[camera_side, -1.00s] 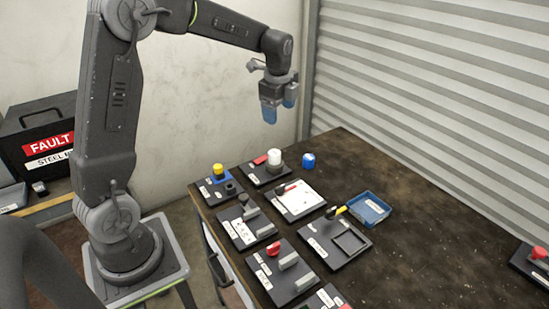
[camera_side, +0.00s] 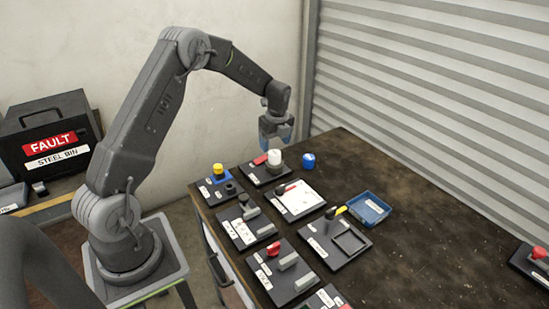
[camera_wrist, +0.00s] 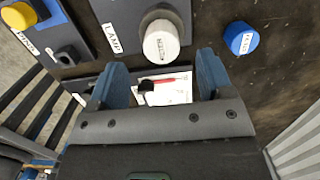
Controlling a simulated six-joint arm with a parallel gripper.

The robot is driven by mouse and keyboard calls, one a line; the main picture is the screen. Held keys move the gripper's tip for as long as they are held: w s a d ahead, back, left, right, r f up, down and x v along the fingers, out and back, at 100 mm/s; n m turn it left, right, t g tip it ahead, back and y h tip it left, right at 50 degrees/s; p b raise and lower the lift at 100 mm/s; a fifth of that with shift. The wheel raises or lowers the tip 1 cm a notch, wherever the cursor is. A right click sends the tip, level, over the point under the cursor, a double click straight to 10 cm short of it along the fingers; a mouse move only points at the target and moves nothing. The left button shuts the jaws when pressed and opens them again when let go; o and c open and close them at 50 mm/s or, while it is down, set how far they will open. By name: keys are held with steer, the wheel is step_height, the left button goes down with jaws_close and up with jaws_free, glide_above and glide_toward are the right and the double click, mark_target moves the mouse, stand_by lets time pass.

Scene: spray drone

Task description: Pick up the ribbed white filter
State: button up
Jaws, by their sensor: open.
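The white filter (camera_side: 274,156) is a short white cylinder seated upright on a grey holder on a dark plate at the far end of the table. In the wrist view the white filter (camera_wrist: 161,44) shows from above, with a small label on its top, just beyond the fingertips. My gripper (camera_side: 277,143) points down just above and close to it in the side view. In the wrist view my gripper (camera_wrist: 163,68) has its two blue fingers apart with nothing between them. I cannot tell the exact height gap.
A blue capped cylinder (camera_side: 308,160) stands on the table right of the filter. A red lever (camera_side: 261,159) is left of it. A yellow-topped blue part (camera_side: 218,171), a white board (camera_side: 296,199) and a blue tray (camera_side: 369,208) are nearby. The table's right side is mostly clear.

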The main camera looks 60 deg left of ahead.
mark_target(275, 152)
steer(key=shift+a+f, duration=0.2)
steer(key=shift+f, duration=2.4)
steer(key=c, duration=1.1)
